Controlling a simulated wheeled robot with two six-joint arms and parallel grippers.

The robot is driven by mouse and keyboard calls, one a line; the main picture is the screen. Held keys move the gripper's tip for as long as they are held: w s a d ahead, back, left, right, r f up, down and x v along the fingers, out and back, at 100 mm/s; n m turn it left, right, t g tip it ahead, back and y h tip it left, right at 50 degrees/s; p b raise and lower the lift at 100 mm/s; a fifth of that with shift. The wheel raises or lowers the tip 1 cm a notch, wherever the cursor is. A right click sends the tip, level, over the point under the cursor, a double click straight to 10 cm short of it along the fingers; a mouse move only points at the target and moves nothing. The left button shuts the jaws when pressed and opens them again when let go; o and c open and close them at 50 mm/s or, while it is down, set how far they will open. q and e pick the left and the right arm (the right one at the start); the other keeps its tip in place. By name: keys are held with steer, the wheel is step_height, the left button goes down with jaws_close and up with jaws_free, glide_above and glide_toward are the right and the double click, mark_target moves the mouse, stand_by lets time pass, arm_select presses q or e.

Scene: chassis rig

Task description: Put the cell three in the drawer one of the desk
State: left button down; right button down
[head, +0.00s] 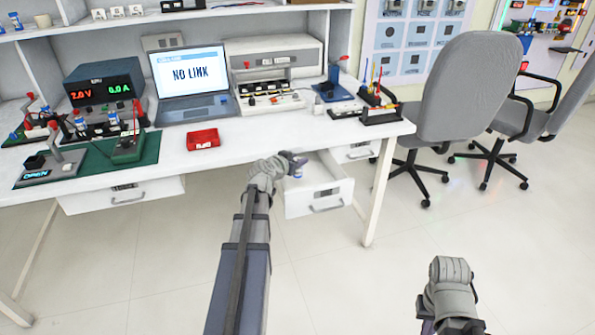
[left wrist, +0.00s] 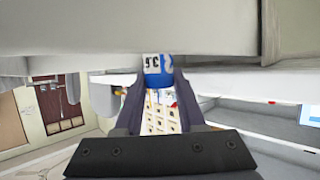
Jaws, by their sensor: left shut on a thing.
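A blue-and-white cell with dark marks, one looking like a 3 (left wrist: 158,70), is held between the fingertips of my left gripper (left wrist: 158,82). In the head view my left gripper (head: 294,165) is over the open desk drawer (head: 314,203), near its left side. The cell (head: 297,174) shows there only as a small pale-and-blue patch below the fingers. I cannot tell whether it touches the drawer. My right gripper (head: 425,308) is low at the right, over the floor, its fingers mostly hidden by its wrist.
The white desk (head: 230,140) carries a red tray (head: 203,139), a laptop (head: 190,82), a green mat (head: 95,160) and a tool rack (head: 375,115). Another drawer (head: 125,195) at the left is shut. A grey chair (head: 465,90) stands right; the floor in front is clear.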

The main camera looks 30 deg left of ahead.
arm_select(q)
steer(key=shift+f+b, duration=1.2)
steer(key=shift+f, duration=0.35)
steer(key=shift+f, duration=0.1)
steer(key=shift+f, duration=0.15)
steer(key=c, duration=0.5)
jaws_free()
steer(key=shift+r, duration=0.3)
steer(key=a+p+v, duration=0.1)
steer(key=p+v, duration=0.3)
steer(key=v, duration=0.8)
steer(key=shift+d+p, duration=0.3)
steer(key=shift+d, duration=0.15)
